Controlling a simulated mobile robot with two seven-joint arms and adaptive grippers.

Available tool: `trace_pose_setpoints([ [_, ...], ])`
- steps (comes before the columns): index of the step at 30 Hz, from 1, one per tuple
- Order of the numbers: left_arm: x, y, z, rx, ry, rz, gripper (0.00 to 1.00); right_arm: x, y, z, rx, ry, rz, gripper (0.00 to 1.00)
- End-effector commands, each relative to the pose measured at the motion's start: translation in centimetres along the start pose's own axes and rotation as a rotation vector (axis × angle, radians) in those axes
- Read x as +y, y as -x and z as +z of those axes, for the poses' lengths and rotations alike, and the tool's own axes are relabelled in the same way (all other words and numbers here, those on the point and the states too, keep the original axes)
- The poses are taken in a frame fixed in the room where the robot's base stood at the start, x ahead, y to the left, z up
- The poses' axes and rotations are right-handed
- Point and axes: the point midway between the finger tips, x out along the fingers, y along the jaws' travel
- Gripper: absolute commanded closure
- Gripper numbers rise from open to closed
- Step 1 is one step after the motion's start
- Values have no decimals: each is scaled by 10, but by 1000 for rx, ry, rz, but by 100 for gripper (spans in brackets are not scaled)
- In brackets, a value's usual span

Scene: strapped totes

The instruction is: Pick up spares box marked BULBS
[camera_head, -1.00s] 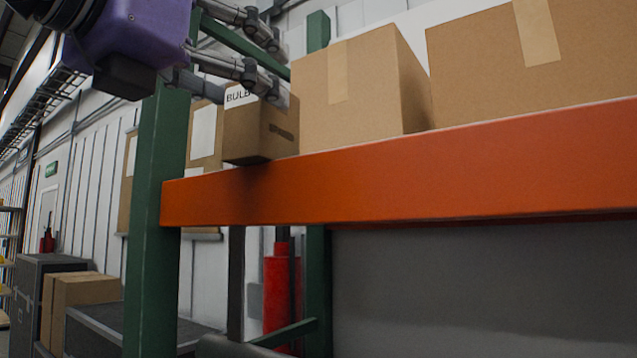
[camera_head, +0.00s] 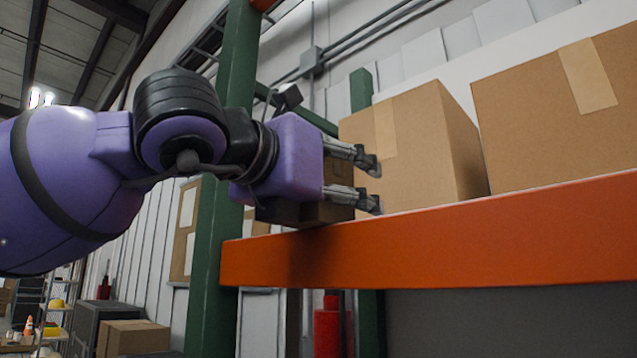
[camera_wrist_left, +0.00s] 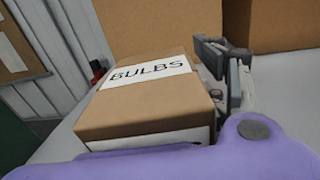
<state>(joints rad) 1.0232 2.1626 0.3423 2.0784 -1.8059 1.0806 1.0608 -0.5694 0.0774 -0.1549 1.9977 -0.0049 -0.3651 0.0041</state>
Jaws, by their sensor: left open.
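The spares box marked BULBS (camera_head: 318,213) is a small brown carton on the orange-edged shelf (camera_head: 430,245). In the head view it is mostly hidden behind my left gripper (camera_head: 372,182), whose two fingers point right and stand apart. In the left wrist view the box (camera_wrist_left: 145,112) sits in the middle, with a white label reading BULBS across its top. There the gripper's grey fingers (camera_wrist_left: 228,72) show along the right side of the box, close to it. I cannot tell whether they touch. The gripper is open. My right gripper is not in view.
A larger taped carton (camera_head: 415,140) stands just right of the fingertips, and another large carton (camera_head: 560,110) is farther right. A green upright post (camera_head: 215,230) rises at the shelf's left end. Cartons (camera_head: 135,338) and dark cases stand on the floor at lower left.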

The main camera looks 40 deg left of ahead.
Motion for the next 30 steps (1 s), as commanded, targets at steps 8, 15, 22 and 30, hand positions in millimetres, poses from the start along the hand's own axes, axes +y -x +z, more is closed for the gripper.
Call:
trace_pose_setpoints([
  [8, 0, 0, 0, 0, 0, 0, 46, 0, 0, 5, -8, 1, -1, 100],
  [15, 0, 0, 0, 0, 0, 0, 78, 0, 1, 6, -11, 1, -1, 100],
  [22, 0, 0, 0, 0, 0, 0, 92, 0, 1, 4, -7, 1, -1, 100],
  [30, 0, 0, 0, -1, 0, 0, 93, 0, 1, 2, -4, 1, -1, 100],
])
